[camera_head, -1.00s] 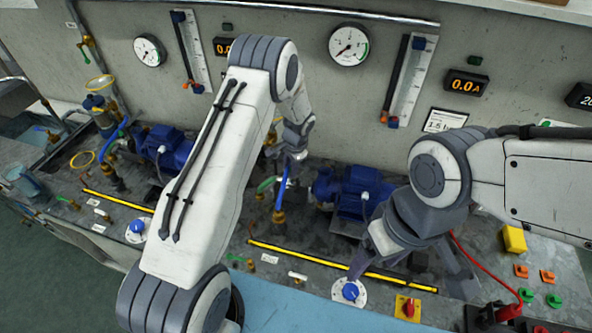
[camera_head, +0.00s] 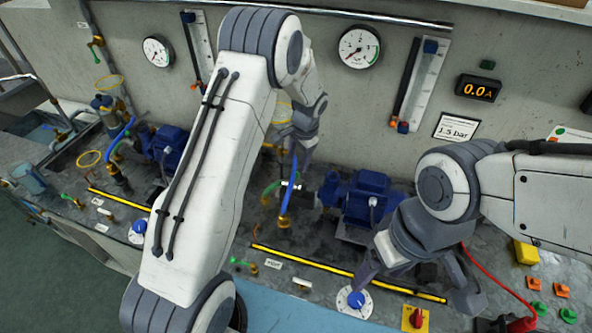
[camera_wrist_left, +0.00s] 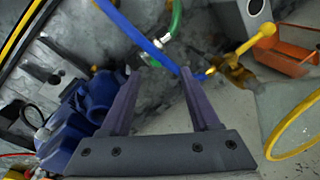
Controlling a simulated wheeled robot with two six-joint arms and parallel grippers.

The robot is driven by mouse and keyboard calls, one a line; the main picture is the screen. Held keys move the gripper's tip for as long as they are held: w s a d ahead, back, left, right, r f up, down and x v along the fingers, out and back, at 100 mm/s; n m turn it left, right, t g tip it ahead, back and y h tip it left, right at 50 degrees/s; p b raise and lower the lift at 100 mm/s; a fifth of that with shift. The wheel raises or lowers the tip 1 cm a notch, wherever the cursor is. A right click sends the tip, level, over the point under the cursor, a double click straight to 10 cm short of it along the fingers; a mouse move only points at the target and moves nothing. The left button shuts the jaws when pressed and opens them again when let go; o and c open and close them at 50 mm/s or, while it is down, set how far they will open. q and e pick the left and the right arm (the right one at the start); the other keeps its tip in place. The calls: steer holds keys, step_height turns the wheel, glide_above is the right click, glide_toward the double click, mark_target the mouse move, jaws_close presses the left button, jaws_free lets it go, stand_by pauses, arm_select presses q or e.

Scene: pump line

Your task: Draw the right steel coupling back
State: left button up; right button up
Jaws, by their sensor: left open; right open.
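The right pump is blue (camera_head: 362,195), and a small bright metal fitting (camera_head: 291,186), probably the right steel coupling, shows at its left by the blue hose (camera_head: 288,205). My left gripper (camera_head: 300,152) is open and empty above the hoses, pointing down. In the left wrist view its two fingers (camera_wrist_left: 160,74) stand apart. The blue hose (camera_wrist_left: 138,32) and a green hose (camera_wrist_left: 176,20) with a metal end (camera_wrist_left: 162,40) lie beyond them. Which fitting there is the coupling is hard to tell. My right gripper (camera_head: 415,283) is open and empty over the front right of the bench.
A yellow rail (camera_head: 345,273) runs along the bench front, with a blue knob on a white dial (camera_head: 355,300) beside it. A red cable (camera_head: 490,275) crosses the right side. A gauge (camera_head: 359,47) and clear flow tube (camera_head: 420,85) hang on the back wall.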

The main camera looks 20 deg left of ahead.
arm_select(q)
steer(key=shift+s+d+r+b, duration=0.15)
steer(key=shift+r, duration=0.8)
steer(key=shift+s+d+r+b, duration=0.1)
steer(key=shift+d+r+b, duration=0.05)
steer(key=shift+r, duration=0.75)
steer(key=s+d+r+h+b, duration=0.1)
steer(key=s+d+r, duration=0.4)
steer(key=s+d, duration=0.25)
steer(key=s+d+r+b, duration=0.1)
steer(key=s+d+r, duration=0.4)
steer(key=s, duration=0.4)
steer(key=s+d+g+h, duration=0.1)
steer(key=s, duration=1.7)
steer(key=shift+s+d+h, duration=0.35)
steer(key=shift+d+h, duration=0.05)
